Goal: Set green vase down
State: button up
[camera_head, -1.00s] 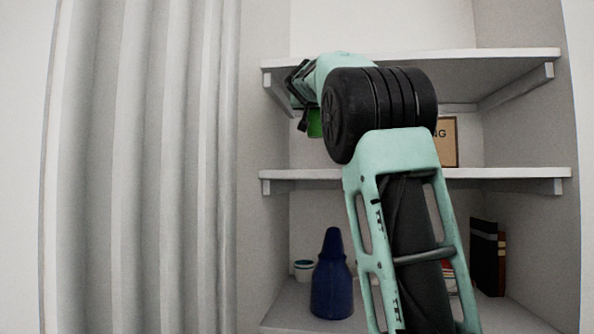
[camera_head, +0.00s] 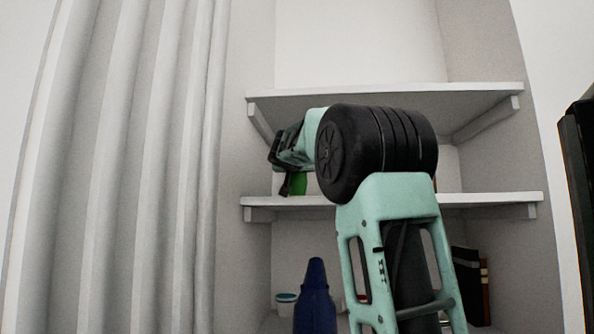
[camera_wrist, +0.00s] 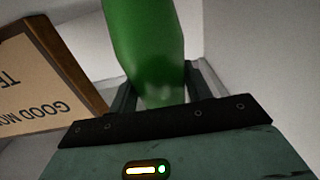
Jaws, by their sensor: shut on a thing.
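The green vase (camera_head: 299,184) shows as a small green patch just above the front edge of the middle shelf (camera_head: 490,198). My gripper (camera_head: 289,186) is shut on it, between the middle and upper shelves at the left. In the wrist view the vase (camera_wrist: 145,45) stands between the two fingers of my gripper (camera_wrist: 160,88), its far end running out of the top of the picture. My arm hides much of the shelf, and I cannot tell whether the vase touches it.
A "GOOD MO..." sign (camera_wrist: 45,90) stands close left of the vase in the wrist view. The upper shelf (camera_head: 400,97) hangs above my gripper. Below are a blue bottle (camera_head: 315,300), a small cup (camera_head: 286,303) and dark books (camera_head: 467,280). A curtain (camera_head: 120,160) is at left.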

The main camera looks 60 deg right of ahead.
jog(key=o, duration=1.1)
jog(key=shift+b+v, duration=4.35)
jog(key=shift+v, duration=1.65)
